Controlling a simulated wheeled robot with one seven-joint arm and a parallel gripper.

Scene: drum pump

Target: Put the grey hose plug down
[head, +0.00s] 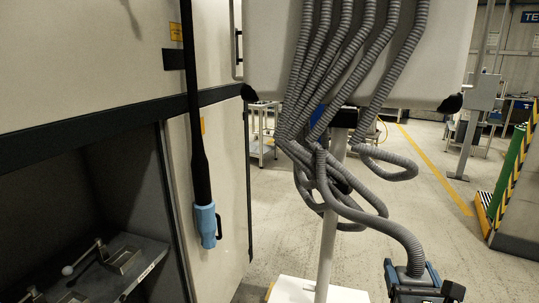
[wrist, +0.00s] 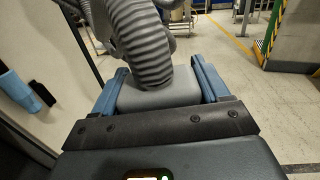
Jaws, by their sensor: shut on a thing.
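The grey hose plug (wrist: 160,97) is a grey block at the end of a ribbed grey hose (wrist: 140,45). In the wrist view it sits between the two blue fingers of my gripper (wrist: 155,92), which is shut on it. In the head view my gripper (head: 420,278) is at the lower right, with the hose (head: 385,222) running down into it from the left. The plug is mostly hidden there between the fingers. No surface shows directly under the plug in either view.
Several grey hoses hang from a white cabinet (head: 352,50) on a pale post (head: 328,245). A black hose with a blue handle (head: 205,222) hangs by the large machine (head: 85,60) at left. A white base (head: 315,291) stands below. Open floor (head: 420,185) lies behind.

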